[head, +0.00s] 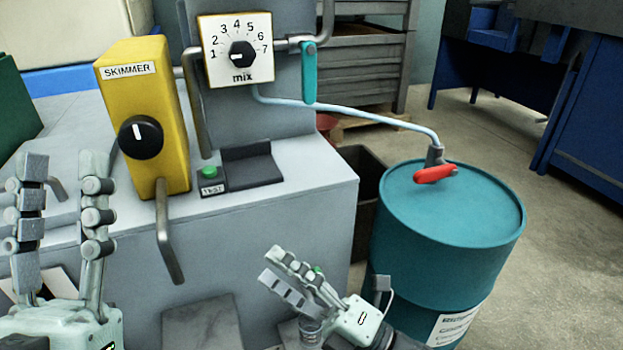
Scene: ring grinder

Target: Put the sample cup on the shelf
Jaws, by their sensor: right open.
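A small grey metallic round object (310,331), which may be the sample cup, shows partly at the bottom centre, just under my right gripper. The gripper and the picture's lower edge hide much of it, so I cannot tell whether they touch. My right gripper (272,267) is open, its fingers pointing up and left in front of the grey machine. My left gripper (62,172) is open at the left edge, its two fingers upright and apart with nothing between them. A flat grey ledge (203,325) sits low on the machine's front; I cannot tell whether it is the shelf.
A yellow SKIMMER box (145,95) with a black knob and a bent grey pipe (168,240) stands on the machine. A mix dial (237,50), teal lever (309,72) and green button (209,172) are behind. A teal drum (450,240) with a red-handled valve stands right.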

